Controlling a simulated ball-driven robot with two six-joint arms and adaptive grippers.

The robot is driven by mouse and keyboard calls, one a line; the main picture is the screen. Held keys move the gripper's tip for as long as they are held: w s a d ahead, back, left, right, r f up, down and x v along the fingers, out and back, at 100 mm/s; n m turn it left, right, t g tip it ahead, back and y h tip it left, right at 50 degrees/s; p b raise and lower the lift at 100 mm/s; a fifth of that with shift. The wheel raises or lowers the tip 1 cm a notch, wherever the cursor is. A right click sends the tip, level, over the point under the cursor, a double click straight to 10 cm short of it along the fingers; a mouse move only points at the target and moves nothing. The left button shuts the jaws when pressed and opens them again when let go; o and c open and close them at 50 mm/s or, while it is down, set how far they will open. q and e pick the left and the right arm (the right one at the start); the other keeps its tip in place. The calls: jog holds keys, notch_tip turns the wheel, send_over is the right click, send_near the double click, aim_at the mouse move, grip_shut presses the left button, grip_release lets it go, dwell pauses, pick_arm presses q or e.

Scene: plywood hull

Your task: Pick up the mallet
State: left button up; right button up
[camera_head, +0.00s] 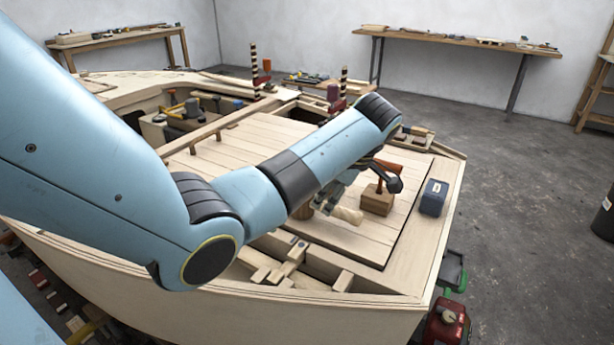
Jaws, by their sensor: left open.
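A brown wooden block with a short upright handle, which looks like the mallet (376,201), stands on the plank deck right of centre. My left arm reaches in from the left and bends over the deck. My left gripper (388,181) is open at the top of the mallet, close to its handle. The forearm and wrist hide part of the gripper, and I cannot tell whether it touches the handle. My right gripper is not in view.
A pale rounded wooden piece (347,214) lies just left of the mallet. A dark blue box (433,198) stands to its right on the hull's edge. Open framed bays lie in front of the deck (390,240). A red can (446,325) is on the floor below.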

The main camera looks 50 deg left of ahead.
pick_arm(q)
jog(key=x, duration=0.6)
jog(key=shift+w, duration=0.25)
jog(key=shift+c, duration=0.2)
grip_shut()
